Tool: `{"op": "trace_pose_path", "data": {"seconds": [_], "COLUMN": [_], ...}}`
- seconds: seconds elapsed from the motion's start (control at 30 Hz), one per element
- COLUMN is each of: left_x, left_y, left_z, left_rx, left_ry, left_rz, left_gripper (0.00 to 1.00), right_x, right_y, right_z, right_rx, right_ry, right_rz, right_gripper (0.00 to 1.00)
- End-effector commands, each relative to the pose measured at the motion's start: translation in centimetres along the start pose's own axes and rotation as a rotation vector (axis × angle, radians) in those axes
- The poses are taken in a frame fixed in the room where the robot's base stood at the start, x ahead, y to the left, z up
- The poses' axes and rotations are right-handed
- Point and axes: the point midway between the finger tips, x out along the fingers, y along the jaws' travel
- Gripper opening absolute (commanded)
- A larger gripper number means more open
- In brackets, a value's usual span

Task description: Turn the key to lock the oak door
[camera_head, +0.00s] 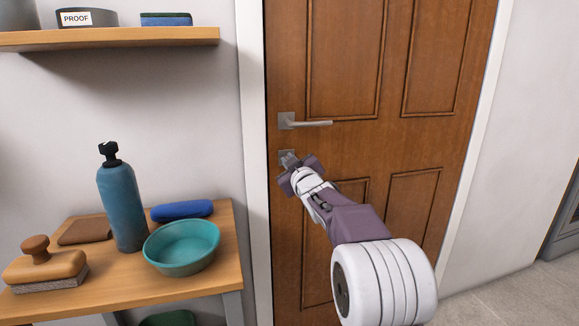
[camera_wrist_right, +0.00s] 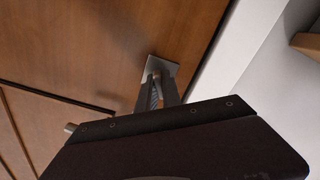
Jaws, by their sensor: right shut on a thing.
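The oak door (camera_head: 345,150) is brown with raised panels and looks closed in its white frame. A metal lever handle (camera_head: 305,122) sits near its left edge and lies level. Below it is the square metal lock plate (camera_head: 286,156), which also shows in the right wrist view (camera_wrist_right: 168,66). My right gripper (camera_head: 289,162) is at this plate, its fingers (camera_wrist_right: 156,90) shut on the key (camera_wrist_right: 155,76) in front of the plate. The fingers hide most of the key, so its angle is hard to tell. My left gripper is not in view.
A wooden bench (camera_head: 105,290) left of the door holds a blue bottle (camera_head: 122,205), a teal bowl (camera_head: 182,245), a blue case (camera_head: 181,210) and a wooden brush (camera_head: 45,268). A shelf (camera_head: 110,38) hangs above. Open floor (camera_head: 510,295) shows at the lower right.

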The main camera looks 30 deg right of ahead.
Motion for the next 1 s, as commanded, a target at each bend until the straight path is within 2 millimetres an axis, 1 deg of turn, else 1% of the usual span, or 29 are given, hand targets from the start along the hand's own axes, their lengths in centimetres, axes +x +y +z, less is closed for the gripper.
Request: {"op": "trace_pose_path", "data": {"seconds": [0.03,0.6,0.8,1.0], "left_x": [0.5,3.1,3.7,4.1], "left_y": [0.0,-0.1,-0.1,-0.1], "left_z": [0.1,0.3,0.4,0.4], "left_rx": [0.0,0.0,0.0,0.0], "left_ry": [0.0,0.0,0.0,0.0], "left_rz": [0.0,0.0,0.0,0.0], "left_gripper": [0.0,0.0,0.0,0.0], "right_x": [0.0,0.0,0.0,0.0], "right_y": [-0.2,-0.3,-0.3,-0.3], "right_z": [0.2,0.2,0.1,0.1], "right_rx": [-0.042,-0.578,-0.735,-0.851], "right_ry": [0.001,0.002,0.002,0.001], "right_rz": [0.0,0.001,0.001,0.0], "right_gripper": [0.0,0.0,0.0,0.0]}}
